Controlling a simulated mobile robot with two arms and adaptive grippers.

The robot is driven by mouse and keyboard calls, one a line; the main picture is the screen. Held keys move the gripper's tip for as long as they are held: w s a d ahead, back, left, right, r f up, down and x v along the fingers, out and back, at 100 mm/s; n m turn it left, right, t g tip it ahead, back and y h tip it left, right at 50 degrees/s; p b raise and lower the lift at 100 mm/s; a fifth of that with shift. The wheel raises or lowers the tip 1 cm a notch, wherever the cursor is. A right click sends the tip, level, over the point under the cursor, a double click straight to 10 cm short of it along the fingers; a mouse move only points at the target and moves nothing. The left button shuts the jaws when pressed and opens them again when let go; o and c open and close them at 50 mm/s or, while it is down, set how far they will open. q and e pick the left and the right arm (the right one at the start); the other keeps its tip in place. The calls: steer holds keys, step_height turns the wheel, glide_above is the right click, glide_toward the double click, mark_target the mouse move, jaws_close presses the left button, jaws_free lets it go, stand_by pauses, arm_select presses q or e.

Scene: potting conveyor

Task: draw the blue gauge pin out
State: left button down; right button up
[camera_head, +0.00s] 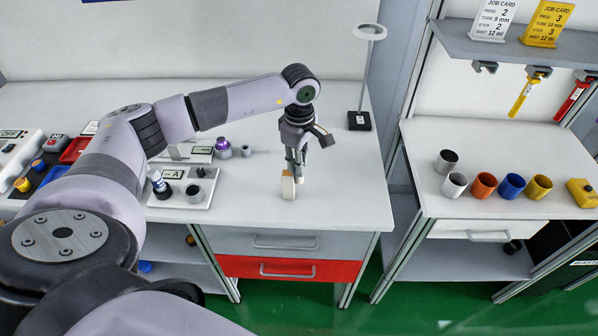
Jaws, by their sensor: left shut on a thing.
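My left arm reaches in from the left, and my left gripper (294,172) points down over the white table, right of its middle. It is shut on a small white and tan piece (288,187), which is low at the tabletop; whether it touches the table I cannot tell. I cannot make out a blue gauge pin for certain. My right gripper is not in view.
A purple-topped bottle (223,149) stands behind the plate. A ring-topped stand (359,121) is at the table's back right. Several coloured cups, including a blue one (511,187), stand on the right-hand bench. The table right of my gripper is clear.

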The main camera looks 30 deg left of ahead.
arm_select(q)
steer(key=shift+r, duration=0.15)
steer(key=shift+r+p, duration=0.95)
steer(key=shift+r, duration=0.9)
steer(key=shift+r, duration=0.15)
steer(key=shift+r+p, duration=0.85)
steer(key=shift+r, duration=0.5)
steer(key=shift+r, duration=0.15)
step_height(320, 180, up, 7)
steer(key=p, duration=0.3)
steer(key=shift+p, duration=0.3)
